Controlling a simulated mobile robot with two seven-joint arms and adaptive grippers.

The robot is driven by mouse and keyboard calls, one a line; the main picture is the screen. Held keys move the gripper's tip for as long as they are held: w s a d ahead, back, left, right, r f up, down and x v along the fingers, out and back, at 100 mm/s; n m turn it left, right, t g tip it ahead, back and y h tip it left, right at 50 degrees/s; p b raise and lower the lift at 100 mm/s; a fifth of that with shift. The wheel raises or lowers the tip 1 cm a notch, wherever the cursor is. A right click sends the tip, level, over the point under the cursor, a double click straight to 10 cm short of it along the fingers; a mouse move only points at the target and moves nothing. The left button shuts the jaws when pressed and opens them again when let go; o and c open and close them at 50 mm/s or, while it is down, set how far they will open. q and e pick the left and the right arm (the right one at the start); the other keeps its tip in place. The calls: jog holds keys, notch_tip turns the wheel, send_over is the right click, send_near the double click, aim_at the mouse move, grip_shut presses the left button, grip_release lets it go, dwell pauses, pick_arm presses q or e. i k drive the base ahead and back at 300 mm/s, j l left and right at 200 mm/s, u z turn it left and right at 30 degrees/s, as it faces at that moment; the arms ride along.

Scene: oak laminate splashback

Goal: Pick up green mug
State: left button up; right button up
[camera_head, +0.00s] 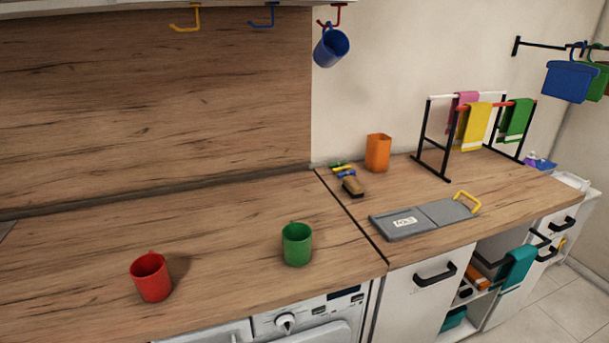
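The green mug (297,245) stands upright on the wooden counter (220,225), near its front edge and above the washing machine. Its open top faces up, and a small part of its handle shows at the back of the rim. Neither of my grippers shows in the head view, and nothing touches the mug.
A red mug (151,278) stands to the left near the front edge. A blue mug (331,46) hangs from a red hook. An orange cup (378,153), a grey board (425,217) and a towel rack (432,140) are on the right counter. Counter around the green mug is clear.

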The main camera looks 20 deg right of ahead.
aim_at(297, 236)
jog(key=k+l+u, duration=0.1)
jog(key=u, duration=0.25)
jog(key=k+u, duration=0.55)
jog(key=u, duration=0.2)
